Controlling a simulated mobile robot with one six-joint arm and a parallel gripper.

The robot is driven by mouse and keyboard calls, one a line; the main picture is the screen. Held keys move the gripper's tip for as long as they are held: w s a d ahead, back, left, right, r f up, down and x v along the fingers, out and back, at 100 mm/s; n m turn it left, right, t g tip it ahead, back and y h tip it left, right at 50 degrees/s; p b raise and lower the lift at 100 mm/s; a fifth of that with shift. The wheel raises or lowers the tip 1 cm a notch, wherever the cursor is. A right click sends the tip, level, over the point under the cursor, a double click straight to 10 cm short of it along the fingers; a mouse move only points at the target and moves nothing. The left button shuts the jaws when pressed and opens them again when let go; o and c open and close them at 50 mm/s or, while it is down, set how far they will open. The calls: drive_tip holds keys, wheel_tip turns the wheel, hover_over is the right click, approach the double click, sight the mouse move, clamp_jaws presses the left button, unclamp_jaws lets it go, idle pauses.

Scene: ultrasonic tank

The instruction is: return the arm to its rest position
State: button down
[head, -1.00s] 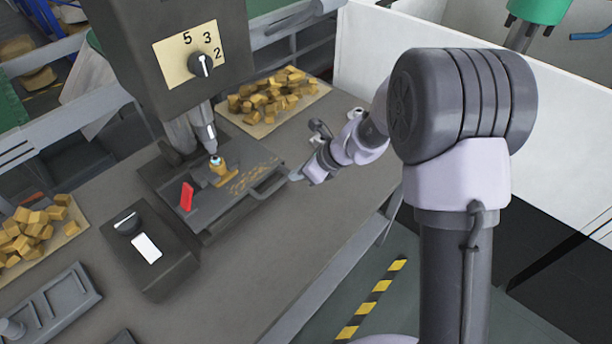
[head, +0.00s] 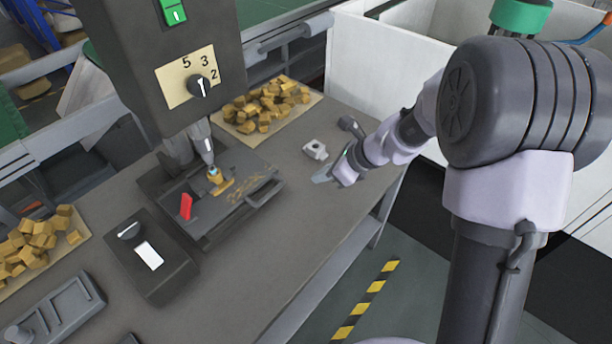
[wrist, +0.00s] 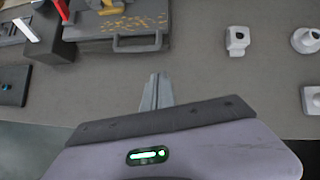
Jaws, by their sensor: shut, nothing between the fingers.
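My gripper (head: 323,177) hangs at the end of my arm over the right part of the grey workbench (head: 320,230) in the head view. It is to the right of the machine's tray handle (head: 266,193) and apart from it. In the wrist view my gripper (wrist: 157,92) points away over bare bench. Its fingers are together and hold nothing. The tray (head: 235,200) carries a yellow piece (head: 221,184) under the machine's tip, with yellow crumbs beside it. A red lever (head: 186,206) stands at the tray's left.
A small pale fixture (head: 315,150) stands just behind my gripper; the wrist view shows several pale fixtures at right, including one ahead (wrist: 237,40). A dark control box (head: 150,258) is at left. Yellow blocks (head: 262,106) lie behind the tray. The bench's front right is clear.

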drive_tip(key=s+d+r+n+h+b, duration=0.1)
drive_tip(key=s+d+r+n, duration=0.2)
drive_tip(key=s+r+n, duration=0.65)
drive_tip(key=s+d+r+n+h, duration=0.1)
drive_tip(key=s+d+n, duration=0.1)
drive_tip(key=s, duration=0.3)
drive_tip(key=s+d+r+n+t+h+b, duration=0.1)
drive_tip(key=s+d+r+n, duration=0.1)
drive_tip(key=s+n, duration=0.2)
drive_tip(key=s+d+r+n+t+h, duration=0.1)
drive_tip(key=s+d+r+n+h, duration=0.1)
drive_tip(key=s, duration=0.6)
drive_tip(key=shift+s+r+n+b, duration=0.2)
drive_tip(key=shift+n+b, duration=0.2)
drive_tip(key=shift+n, duration=0.25)
